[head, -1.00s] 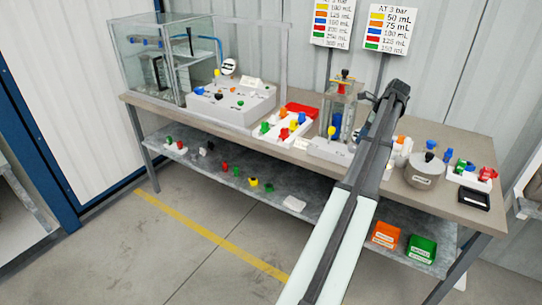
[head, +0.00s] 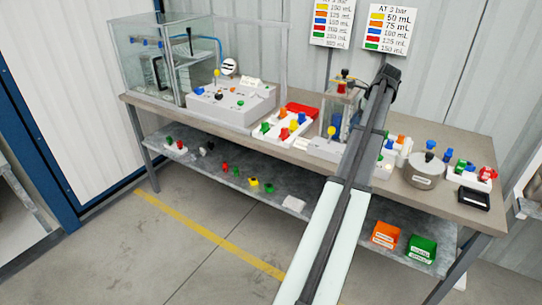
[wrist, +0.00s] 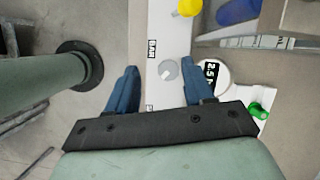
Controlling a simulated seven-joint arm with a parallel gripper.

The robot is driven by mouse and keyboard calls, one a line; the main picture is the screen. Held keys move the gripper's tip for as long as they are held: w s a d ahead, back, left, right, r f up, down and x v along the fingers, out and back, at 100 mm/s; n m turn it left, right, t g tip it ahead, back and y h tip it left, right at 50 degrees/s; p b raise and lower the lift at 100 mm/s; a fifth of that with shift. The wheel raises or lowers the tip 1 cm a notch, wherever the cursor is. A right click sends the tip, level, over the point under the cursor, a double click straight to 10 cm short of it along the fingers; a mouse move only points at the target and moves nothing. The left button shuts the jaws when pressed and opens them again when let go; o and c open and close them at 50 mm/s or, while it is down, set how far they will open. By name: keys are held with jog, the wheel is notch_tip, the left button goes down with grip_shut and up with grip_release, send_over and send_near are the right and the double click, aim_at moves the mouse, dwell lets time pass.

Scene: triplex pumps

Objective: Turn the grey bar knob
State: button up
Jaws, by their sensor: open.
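The grey bar knob (wrist: 168,70) is a small round dial with a white mark, on a white panel (wrist: 172,30) in the wrist view. A dark label reading "BAR" sits left of it. My gripper (wrist: 160,67) is open, with its two blue fingers on either side of the knob's position. The fingers look apart from the knob, and how high they are above it cannot be told. In the head view my arm crosses the bench and hides my fingers; I cannot make out the knob there.
In the wrist view a yellow knob (wrist: 188,7) and a blue part (wrist: 238,11) stand beyond the knob. A round "2.5" gauge (wrist: 222,78) and a green knob (wrist: 258,110) lie right. In the head view, a clear-walled tank (head: 338,100) stands close left of my arm.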

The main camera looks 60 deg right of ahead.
jog(key=w+a+f+n, duration=0.3)
jog(key=w+a+f, duration=0.2)
jog(key=w, duration=0.3)
jog(key=w+a+f+n+g, duration=0.1)
jog(key=w+a+f, duration=0.3)
jog(key=w, duration=0.5)
jog(key=w+a+f+n+y, duration=0.1)
jog(key=w+a+f+n, duration=0.3)
jog(key=w+a, duration=0.3)
jog(key=shift+w+f+n, duration=0.3)
jog(key=shift+w+f, duration=0.5)
jog(key=shift+w, duration=0.25)
jog(key=shift+o, duration=0.3)
